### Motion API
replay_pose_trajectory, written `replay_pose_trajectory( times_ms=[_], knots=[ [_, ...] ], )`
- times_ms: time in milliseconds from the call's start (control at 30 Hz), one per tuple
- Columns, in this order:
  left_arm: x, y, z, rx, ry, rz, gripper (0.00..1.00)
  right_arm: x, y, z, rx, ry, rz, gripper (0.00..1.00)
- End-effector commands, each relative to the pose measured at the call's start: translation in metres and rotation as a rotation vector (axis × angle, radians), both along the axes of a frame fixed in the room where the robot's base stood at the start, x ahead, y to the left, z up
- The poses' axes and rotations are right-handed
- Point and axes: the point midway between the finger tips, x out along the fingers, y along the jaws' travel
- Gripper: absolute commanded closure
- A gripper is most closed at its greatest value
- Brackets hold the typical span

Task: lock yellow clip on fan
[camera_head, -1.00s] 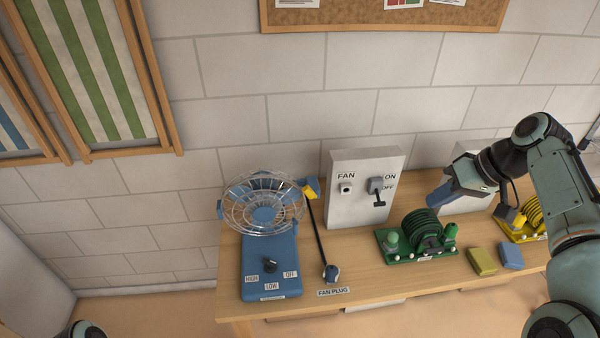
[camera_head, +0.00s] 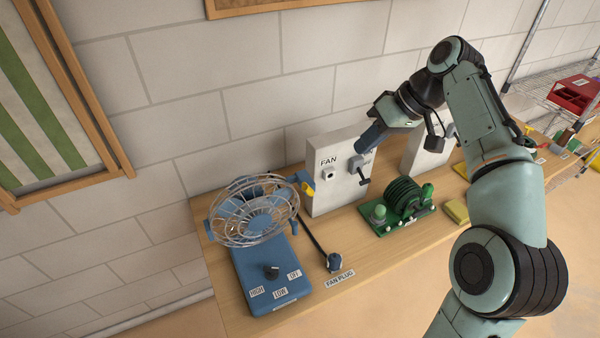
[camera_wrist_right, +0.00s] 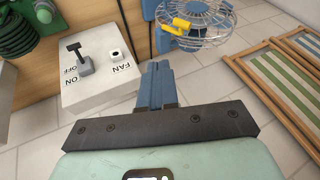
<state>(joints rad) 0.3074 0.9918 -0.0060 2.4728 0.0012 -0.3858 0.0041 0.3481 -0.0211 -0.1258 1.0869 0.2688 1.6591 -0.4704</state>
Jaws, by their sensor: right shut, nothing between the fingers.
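The blue fan (camera_head: 262,225) with its wire guard stands at the left end of the wooden table. The yellow clip (camera_head: 307,187) sits at the right edge of the guard. In the right wrist view the clip (camera_wrist_right: 181,23) shows on the rim of the fan guard (camera_wrist_right: 207,22); I cannot tell whether it is locked. My right gripper (camera_head: 369,141) is shut and empty, in front of the upper right of the FAN switch box. In the right wrist view its blue fingers (camera_wrist_right: 158,72) lie together, pointing towards the fan, apart from the clip. My left gripper is not in view.
The white FAN switch box (camera_head: 330,180) with its lever (camera_head: 361,170) stands right of the fan. The fan plug (camera_head: 333,262) lies in front of it. A green cable reel (camera_head: 404,198) and yellow block (camera_head: 456,211) are farther right.

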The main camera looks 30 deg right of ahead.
Motion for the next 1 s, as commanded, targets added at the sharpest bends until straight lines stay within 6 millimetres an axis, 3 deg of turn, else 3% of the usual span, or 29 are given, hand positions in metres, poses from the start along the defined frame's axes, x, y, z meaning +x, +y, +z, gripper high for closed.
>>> replay_pose_trajectory(
  times_ms=[567, 767, 1000],
  knots=[
    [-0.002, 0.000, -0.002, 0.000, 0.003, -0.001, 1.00, 0.000, 0.001, -0.003, 0.000, 0.001, 0.000, 1.00],
    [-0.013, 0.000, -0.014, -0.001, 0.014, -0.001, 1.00, 0.010, 0.011, -0.029, 0.000, 0.004, 0.003, 1.00],
    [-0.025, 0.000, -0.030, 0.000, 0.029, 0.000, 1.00, 0.029, 0.030, -0.074, 0.001, 0.005, 0.003, 1.00]
  ],
)
